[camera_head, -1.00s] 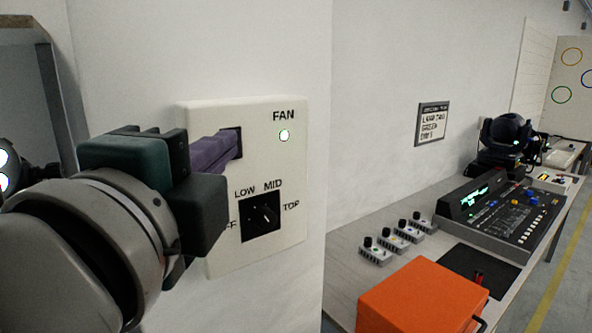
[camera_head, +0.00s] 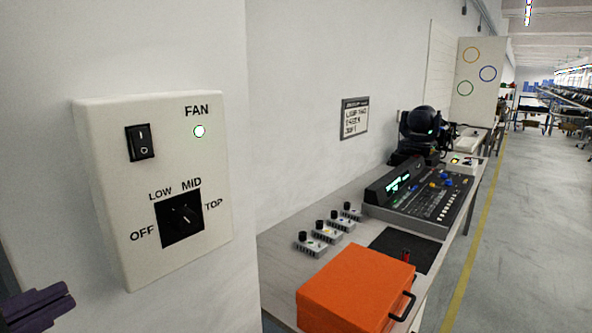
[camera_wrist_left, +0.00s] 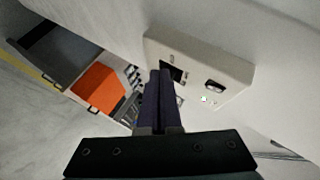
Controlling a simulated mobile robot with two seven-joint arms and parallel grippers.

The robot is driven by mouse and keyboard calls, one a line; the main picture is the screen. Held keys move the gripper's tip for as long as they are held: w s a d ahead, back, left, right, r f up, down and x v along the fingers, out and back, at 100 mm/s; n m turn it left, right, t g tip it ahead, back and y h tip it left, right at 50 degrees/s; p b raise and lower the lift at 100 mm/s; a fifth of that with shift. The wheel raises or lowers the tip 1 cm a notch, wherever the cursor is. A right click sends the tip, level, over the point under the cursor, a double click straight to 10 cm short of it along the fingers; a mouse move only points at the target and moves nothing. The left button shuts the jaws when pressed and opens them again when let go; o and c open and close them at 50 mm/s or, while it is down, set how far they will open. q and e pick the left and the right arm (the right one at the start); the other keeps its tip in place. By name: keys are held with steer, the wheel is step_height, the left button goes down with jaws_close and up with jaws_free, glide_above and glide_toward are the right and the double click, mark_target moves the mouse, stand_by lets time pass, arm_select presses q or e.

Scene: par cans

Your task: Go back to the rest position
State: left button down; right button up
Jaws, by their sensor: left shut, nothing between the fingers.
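My left gripper (camera_head: 40,304) shows only its purple fingertips at the lower left edge of the head view. They are together with nothing between them, apart from the wall box. In the left wrist view the shut purple fingers (camera_wrist_left: 159,100) point toward the box and partly cover its dial. The white fan box (camera_head: 110,215) is fixed to the wall. It carries a black rocker switch (camera_head: 141,142), a lit green lamp (camera_head: 199,131) and a black rotary dial (camera_head: 181,217) marked OFF, LOW, MID and TOP. My right gripper is not in view.
A long table (camera_head: 285,270) along the wall holds an orange case (camera_head: 352,285), several small knobbed units, a mixing console (camera_head: 425,195) and a black moving-head lamp (camera_head: 420,132). A framed sign (camera_head: 354,118) hangs above. The floor (camera_head: 510,240) at the right is clear.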

arm_select(q)
steer(key=s+f+n+g+h+p, duration=0.1)
steer(key=s+f+n+g+h, duration=0.1)
steer(key=s+f+n+g, duration=0.4)
steer(key=s+f+n+g+h+p, duration=0.1)
steer(key=s+f+n+g+h, duration=0.2)
steer(key=s, duration=0.5)
step_height(320, 180, up, 22)
steer(key=y+p, duration=0.1)
steer(key=p, duration=2.2)
steer(key=shift+w+d+f+m, duration=0.15)
steer(key=shift+d+f+m, duration=0.05)
steer(key=shift+d+m, duration=0.1)
